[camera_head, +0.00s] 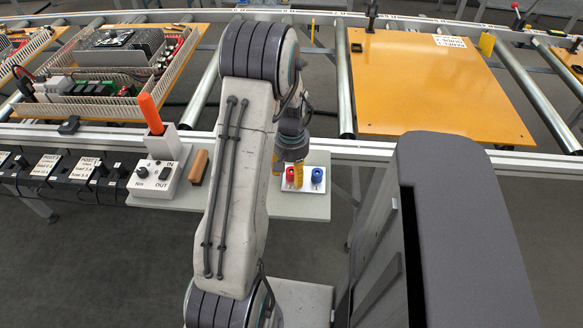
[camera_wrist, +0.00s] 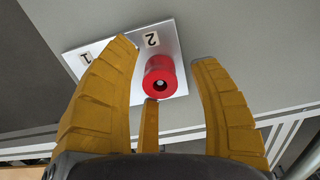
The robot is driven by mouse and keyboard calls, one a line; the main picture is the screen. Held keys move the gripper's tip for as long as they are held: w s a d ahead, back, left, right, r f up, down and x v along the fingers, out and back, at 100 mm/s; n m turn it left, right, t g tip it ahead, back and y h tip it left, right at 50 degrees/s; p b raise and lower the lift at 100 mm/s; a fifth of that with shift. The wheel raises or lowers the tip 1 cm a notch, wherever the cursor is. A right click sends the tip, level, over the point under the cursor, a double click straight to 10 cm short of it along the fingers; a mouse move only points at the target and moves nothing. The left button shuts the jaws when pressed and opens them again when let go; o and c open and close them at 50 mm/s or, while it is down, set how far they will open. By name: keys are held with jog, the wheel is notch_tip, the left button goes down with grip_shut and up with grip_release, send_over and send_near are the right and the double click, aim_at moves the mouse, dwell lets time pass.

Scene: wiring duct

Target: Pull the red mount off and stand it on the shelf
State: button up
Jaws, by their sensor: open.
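The red mount (camera_head: 290,174) is a short red cylinder on a small white plate (camera_head: 304,189), left of a blue mount (camera_head: 317,175). My gripper (camera_head: 288,180) has yellow fingers and is open. In the wrist view its fingers (camera_wrist: 165,52) spread to either side of the red mount, with a gap on the right. The blue mount is not seen there. The grey shelf (camera_head: 298,208) lies under the plate.
A white switch box with an orange handle (camera_head: 157,165) and a brown block (camera_head: 198,167) stand left of my arm. Black labelled modules (camera_head: 85,168) line the far left. A metal rail (camera_head: 400,155) runs behind the shelf, with an orange board (camera_head: 430,85) beyond.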

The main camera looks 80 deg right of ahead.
jog(key=shift+c, duration=0.2)
grip_shut()
dwell(0.7)
jog(key=shift+r, duration=0.15)
jog(key=shift+r+p, duration=2)
jog(key=shift+r, duration=0.65)
